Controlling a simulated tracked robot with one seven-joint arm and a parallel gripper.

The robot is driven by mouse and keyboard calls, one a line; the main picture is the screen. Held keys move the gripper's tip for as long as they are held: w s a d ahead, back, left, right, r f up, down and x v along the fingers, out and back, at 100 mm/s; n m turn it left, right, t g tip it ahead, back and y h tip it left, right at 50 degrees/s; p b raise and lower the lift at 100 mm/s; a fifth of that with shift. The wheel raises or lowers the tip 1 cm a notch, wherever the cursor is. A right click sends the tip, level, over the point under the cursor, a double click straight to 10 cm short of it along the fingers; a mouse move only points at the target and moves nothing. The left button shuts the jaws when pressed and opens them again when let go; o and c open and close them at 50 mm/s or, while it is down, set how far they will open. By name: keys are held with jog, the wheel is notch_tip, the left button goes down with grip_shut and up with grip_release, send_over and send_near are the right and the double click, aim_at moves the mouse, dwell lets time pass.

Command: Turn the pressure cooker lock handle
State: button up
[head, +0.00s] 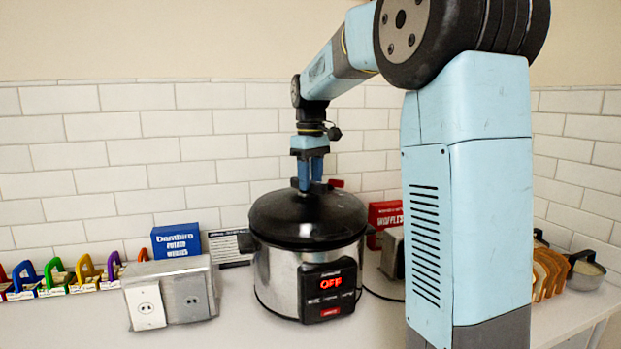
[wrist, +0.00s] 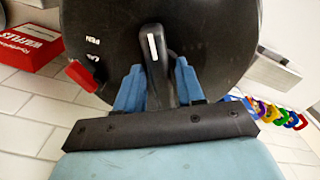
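The pressure cooker (head: 277,282) stands on the counter, with a steel body, a black lid (head: 300,222) and a front panel (head: 327,290) reading OFF in red. My gripper (head: 310,186) points down over the lid. In the wrist view, the black lock handle (wrist: 158,60) with a white mark lies between the two blue fingers (wrist: 160,85). The fingers stand apart, one on each side of the handle; I cannot tell whether they touch it. A red tab (wrist: 82,76) shows at the lid's edge near partly hidden lettering.
A grey outlet box (head: 185,290) and a blue box (head: 176,242) stand left of the cooker. A red waffles box (head: 385,215) is behind it at right. Colourful handled items (head: 57,276) line the far left; bread slices (head: 548,272) and a pot (head: 584,276) are at right.

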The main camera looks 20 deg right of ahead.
grip_shut()
jog(key=shift+n, duration=0.3)
jog(key=n, duration=0.6)
jog(key=shift+w+d, duration=0.15)
jog(key=shift+w, duration=0.05)
jog(key=n, duration=0.5)
jog(key=shift+w, duration=0.2)
jog(key=shift+n, duration=0.3)
jog(key=shift+o, duration=1.4)
grip_release()
